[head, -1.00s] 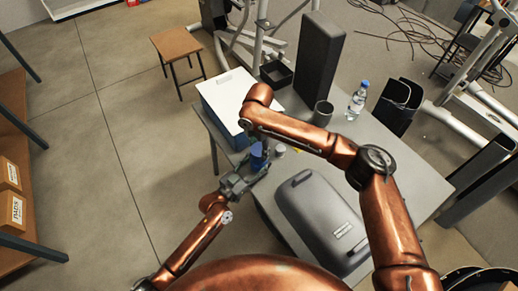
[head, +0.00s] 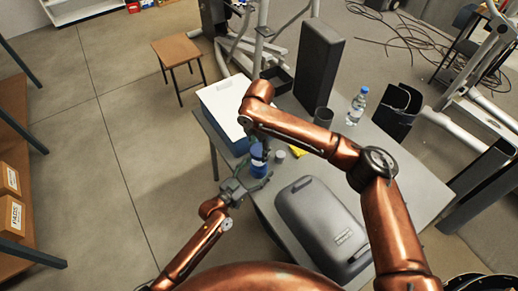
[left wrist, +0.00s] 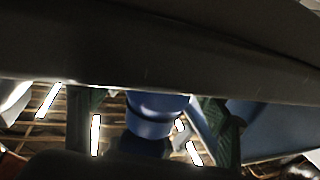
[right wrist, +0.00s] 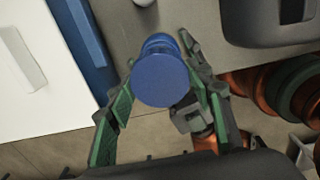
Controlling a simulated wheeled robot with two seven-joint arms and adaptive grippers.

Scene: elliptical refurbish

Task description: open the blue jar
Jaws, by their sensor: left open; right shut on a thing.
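My right gripper (right wrist: 158,95) comes from above and is shut on the jar's round blue lid (right wrist: 160,82). In the head view my right arm partly hides the lid. I cannot tell whether the lid is loose from the jar. My left gripper (head: 250,186) is open beside the jar, at its near side. In the left wrist view the jar (left wrist: 152,118) shows between the green-padded fingers, without clear contact.
A white-topped blue box (head: 226,103) stands just behind the jar. A grey case (head: 322,222) lies to the right on the table (head: 405,160). A small yellow item (head: 298,152), a dark cup (head: 323,117), a water bottle (head: 357,106) and a tall dark block (head: 318,65) stand farther back.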

